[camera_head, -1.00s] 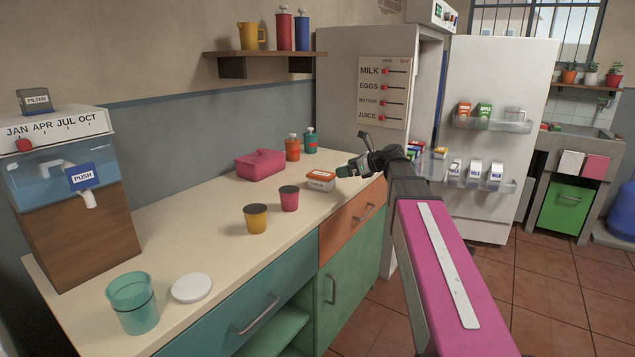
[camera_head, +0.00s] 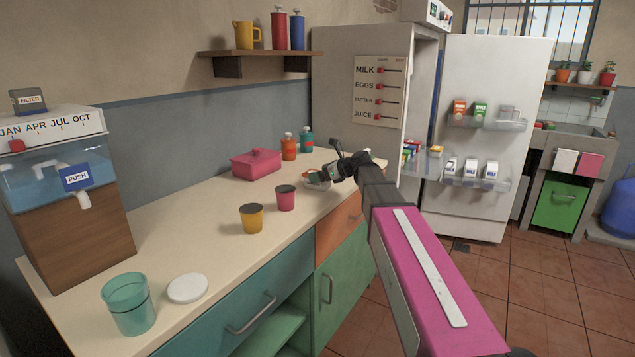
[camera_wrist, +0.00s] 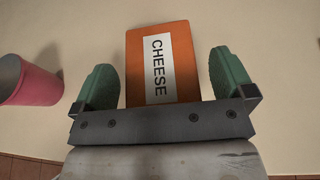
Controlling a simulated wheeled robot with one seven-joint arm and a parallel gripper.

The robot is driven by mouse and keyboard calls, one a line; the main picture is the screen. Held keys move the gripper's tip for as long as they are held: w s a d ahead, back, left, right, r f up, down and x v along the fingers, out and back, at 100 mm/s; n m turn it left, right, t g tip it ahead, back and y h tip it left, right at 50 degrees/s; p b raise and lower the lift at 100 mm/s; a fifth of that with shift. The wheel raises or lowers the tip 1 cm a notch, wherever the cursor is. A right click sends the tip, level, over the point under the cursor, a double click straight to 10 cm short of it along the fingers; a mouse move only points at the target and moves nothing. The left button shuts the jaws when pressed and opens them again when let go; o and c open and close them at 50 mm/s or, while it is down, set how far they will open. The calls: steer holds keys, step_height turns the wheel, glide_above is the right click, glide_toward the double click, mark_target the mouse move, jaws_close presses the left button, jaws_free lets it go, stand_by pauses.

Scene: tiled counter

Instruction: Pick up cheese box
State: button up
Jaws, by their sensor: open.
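The cheese box (camera_wrist: 179,50) is orange with a white label reading CHEESE. In the wrist view it lies on the counter between the two green fingers of my gripper (camera_wrist: 166,80), with a gap on each side. In the head view my gripper (camera_head: 326,178) is over the right part of the counter and hides most of the cheese box (camera_head: 318,185). My gripper is open and holds nothing.
A pink cup (camera_head: 285,198) and a yellow cup (camera_head: 252,218) stand left of the box. A pink container (camera_head: 256,164) and two bottles are behind. The open fridge (camera_head: 361,120) stands to the right. The counter's left middle (camera_head: 190,235) is clear.

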steer(key=c, duration=1.1)
steer(key=shift+c, duration=0.2)
steer(key=shift+r, duration=0.15)
